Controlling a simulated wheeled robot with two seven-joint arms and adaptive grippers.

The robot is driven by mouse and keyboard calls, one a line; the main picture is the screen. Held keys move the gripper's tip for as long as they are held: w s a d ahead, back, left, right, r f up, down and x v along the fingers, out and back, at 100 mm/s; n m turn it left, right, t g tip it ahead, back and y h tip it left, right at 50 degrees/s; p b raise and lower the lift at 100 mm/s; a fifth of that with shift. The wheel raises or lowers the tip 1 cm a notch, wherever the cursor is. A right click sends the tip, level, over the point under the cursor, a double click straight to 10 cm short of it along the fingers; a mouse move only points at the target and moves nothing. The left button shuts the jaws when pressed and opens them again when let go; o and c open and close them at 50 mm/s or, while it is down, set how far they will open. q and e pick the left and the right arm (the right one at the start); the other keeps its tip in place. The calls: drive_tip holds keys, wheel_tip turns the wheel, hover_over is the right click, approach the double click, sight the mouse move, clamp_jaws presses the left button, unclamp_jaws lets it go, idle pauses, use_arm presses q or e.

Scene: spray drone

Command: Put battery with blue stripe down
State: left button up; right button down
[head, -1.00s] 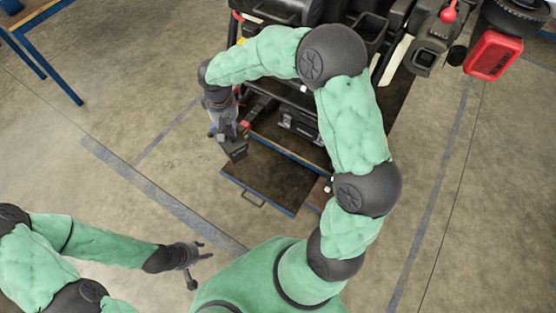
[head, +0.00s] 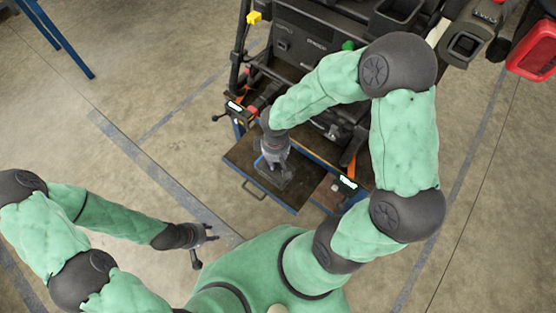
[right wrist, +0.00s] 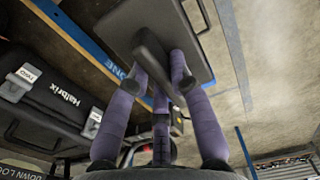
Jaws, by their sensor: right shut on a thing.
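The battery (right wrist: 188,30) shows in the right wrist view as a dark slab with a thick handle bar between my purple fingers. My right gripper (right wrist: 163,70) is shut on the handle. In the head view, my right gripper (head: 273,168) points down over the dark pull-out tray (head: 238,155), which has blue edges and a front handle. The battery (head: 272,182) is a dark shape beneath the fingers, inside the tray's outline; I cannot tell whether it touches the surface. My left gripper (head: 206,240) is open and empty over bare floor.
A dark cart (head: 300,48) full of equipment stands behind the tray. A black case (right wrist: 50,105) labelled Halbrix lies beside a blue shelf edge in the wrist view. A red-and-black item (head: 533,48) is at top right.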

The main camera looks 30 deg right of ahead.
drive_tip(key=w+d+f+b, duration=0.6)
drive_tip(key=w+d+f, duration=0.2)
drive_tip(key=w+f, duration=0.3)
drive_tip(key=shift+f, duration=0.8)
drive_tip(key=shift+d+f, duration=0.1)
drive_tip(key=c, duration=1.1)
unclamp_jaws()
drive_tip(key=shift+f, duration=0.1)
